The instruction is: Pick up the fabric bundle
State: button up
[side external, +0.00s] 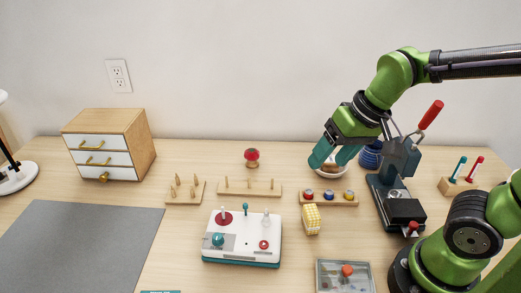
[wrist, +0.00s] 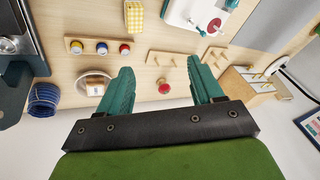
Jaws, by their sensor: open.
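The fabric bundle (side external: 311,219) is a small yellow-and-white checked block, standing on the table right of the white panel box. In the wrist view the bundle (wrist: 134,12) is at the top edge and partly cut off. My gripper (side external: 331,160) is open and empty, in the air behind the bundle, near the white bowl. In the wrist view its two teal fingers (wrist: 160,70) are spread wide, with only the table scene between them, and the bundle lies beyond the fingertips.
A rack with coloured bobbins (side external: 329,198) sits just behind the bundle. The white panel box (side external: 242,240) is to its left. A grey lever press (side external: 395,190) stands right. A white bowl (side external: 330,172) and blue coil (side external: 370,156) are near my gripper. The grey mat (side external: 80,245) is clear.

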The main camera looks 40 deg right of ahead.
aim_at(312, 210)
jog(key=w+f+m+g, duration=0.1)
jog(key=f, duration=0.4)
jog(key=w+f+m+g+h, duration=0.1)
jog(key=f, duration=0.4)
jog(key=w+f+m+g+h, duration=0.1)
jog(key=f+g, duration=0.1)
jog(key=f, duration=0.3)
jog(key=shift+w+a+f, duration=0.1)
jog(key=shift+w+f, duration=0.1)
jog(key=shift+w, duration=0.1)
jog(key=f, duration=0.5)
jog(key=shift+s+d+f, duration=0.1)
jog(key=shift+s+d, duration=0.1)
jog(key=shift+s, duration=0.2)
jog(key=c, duration=1)
